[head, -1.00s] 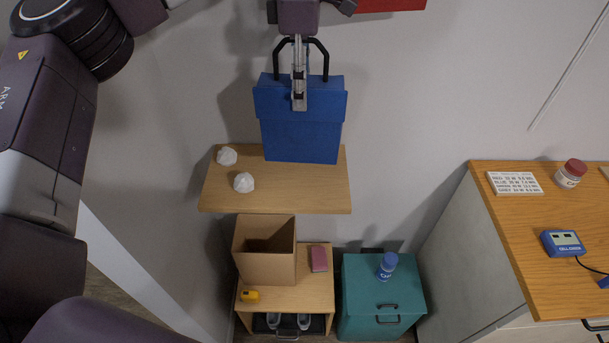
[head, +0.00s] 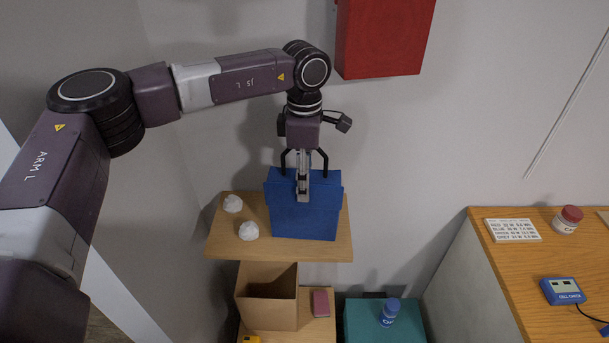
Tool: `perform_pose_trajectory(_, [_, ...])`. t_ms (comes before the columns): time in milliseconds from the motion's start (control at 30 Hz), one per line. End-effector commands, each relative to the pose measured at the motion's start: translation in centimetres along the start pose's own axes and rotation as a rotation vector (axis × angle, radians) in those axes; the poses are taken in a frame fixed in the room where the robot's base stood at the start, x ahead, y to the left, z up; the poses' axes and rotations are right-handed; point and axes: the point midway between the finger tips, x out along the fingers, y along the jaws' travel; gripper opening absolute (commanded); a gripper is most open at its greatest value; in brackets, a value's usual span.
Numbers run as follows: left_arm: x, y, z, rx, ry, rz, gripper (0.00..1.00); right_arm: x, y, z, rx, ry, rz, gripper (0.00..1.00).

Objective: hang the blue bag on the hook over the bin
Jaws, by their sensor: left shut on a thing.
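The blue bag (head: 306,213) is upright with its flap and dark handles at the top. My left gripper (head: 303,190) comes down from above and is shut on the bag at its top, between the two sides of the handle. The bag is over the right part of the wooden wall shelf (head: 225,245); I cannot tell whether its bottom touches the shelf. I cannot make out a hook or a clear bin in this view. My right gripper is not in view.
Two crumpled white lumps (head: 248,231) (head: 232,203) lie on the shelf left of the bag. A red box (head: 385,38) is on the wall above right. Below are an open cardboard box (head: 268,312) and a teal cabinet (head: 360,322) with a blue bottle (head: 389,312). A wooden counter (head: 530,265) stands right.

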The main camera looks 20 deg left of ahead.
Motion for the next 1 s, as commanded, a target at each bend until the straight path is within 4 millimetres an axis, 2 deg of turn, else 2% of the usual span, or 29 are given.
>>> perform_pose_trajectory(100, [0.0,0.0,0.0,0.000,-0.001,0.001,0.00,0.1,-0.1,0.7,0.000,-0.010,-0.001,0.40])
perform_pose_trajectory(367, [0.6,0.0,0.0,0.000,-0.001,0.000,0.00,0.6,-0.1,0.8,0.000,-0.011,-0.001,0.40])
perform_pose_trajectory(400, [0.5,0.0,0.0,0.000,0.000,0.000,0.47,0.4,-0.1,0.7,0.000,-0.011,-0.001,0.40])
perform_pose_trajectory(533, [0.5,0.0,0.0,0.000,0.000,-0.001,0.60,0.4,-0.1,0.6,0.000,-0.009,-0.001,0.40])
perform_pose_trajectory(900, [0.2,0.0,0.0,0.000,0.002,0.000,0.60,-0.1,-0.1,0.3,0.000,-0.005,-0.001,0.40])
perform_pose_trajectory(1000, [-0.7,0.1,0.1,0.001,-0.002,0.003,0.60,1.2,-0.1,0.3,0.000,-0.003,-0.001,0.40])
